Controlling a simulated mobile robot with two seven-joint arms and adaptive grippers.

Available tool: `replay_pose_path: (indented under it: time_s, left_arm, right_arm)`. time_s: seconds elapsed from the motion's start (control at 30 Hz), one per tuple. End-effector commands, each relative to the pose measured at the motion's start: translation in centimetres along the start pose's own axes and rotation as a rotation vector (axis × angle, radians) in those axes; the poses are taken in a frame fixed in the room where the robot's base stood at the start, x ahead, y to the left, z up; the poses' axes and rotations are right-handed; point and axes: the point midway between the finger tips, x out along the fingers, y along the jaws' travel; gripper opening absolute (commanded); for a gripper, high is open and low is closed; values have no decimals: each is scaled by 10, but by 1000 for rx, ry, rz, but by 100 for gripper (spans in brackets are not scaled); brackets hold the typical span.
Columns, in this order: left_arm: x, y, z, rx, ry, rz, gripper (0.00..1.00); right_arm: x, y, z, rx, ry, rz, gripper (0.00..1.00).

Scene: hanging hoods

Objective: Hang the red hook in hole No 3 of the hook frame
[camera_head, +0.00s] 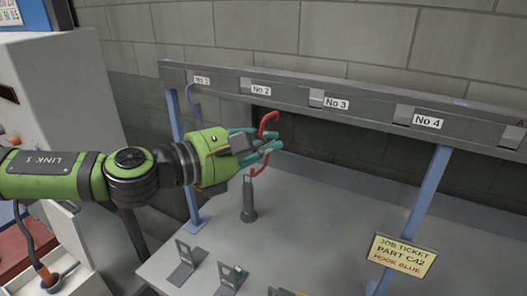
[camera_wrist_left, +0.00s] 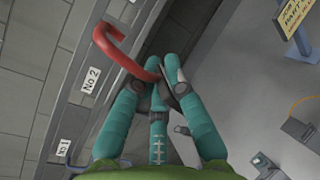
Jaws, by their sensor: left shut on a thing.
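The red hook (camera_head: 268,122) is in my left gripper (camera_head: 268,147), whose teal fingers are shut on its lower part. Its curved end points up, in front of the hook frame (camera_head: 380,110) and apart from it. In the left wrist view the red hook (camera_wrist_left: 125,55) sticks out from the fingertips (camera_wrist_left: 165,85) beside the No 2 label (camera_wrist_left: 91,79). The No 3 label (camera_head: 336,103) is on the beam to the right of the gripper, with a light square (camera_head: 317,97) beside it. My right gripper is not in view.
A blue hook (camera_head: 191,98) hangs near No 1. A dark upright post (camera_head: 249,205) stands on the table below the gripper. Small metal brackets (camera_head: 187,265) stand at the front. A yellow job ticket (camera_head: 402,256) reads "HOOK BLUE". The frame's right blue post (camera_head: 425,205) stands behind it.

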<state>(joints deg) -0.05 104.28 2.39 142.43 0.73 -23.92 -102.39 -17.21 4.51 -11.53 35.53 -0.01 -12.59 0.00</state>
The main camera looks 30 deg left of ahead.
Motion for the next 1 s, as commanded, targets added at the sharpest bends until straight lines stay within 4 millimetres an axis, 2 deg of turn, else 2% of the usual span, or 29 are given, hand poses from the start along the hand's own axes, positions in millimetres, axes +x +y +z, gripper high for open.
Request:
replay_pose_path:
  time_s: [0.2,0.6,1.0]
  left_arm:
    - [11,2,-8,3,6,2,0]
    - [41,8,-8,0,2,0,0]
    - [72,16,-8,0,1,0,0]
  right_arm:
    - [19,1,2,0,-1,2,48]
    - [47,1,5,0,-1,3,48]
    - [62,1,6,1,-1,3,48]
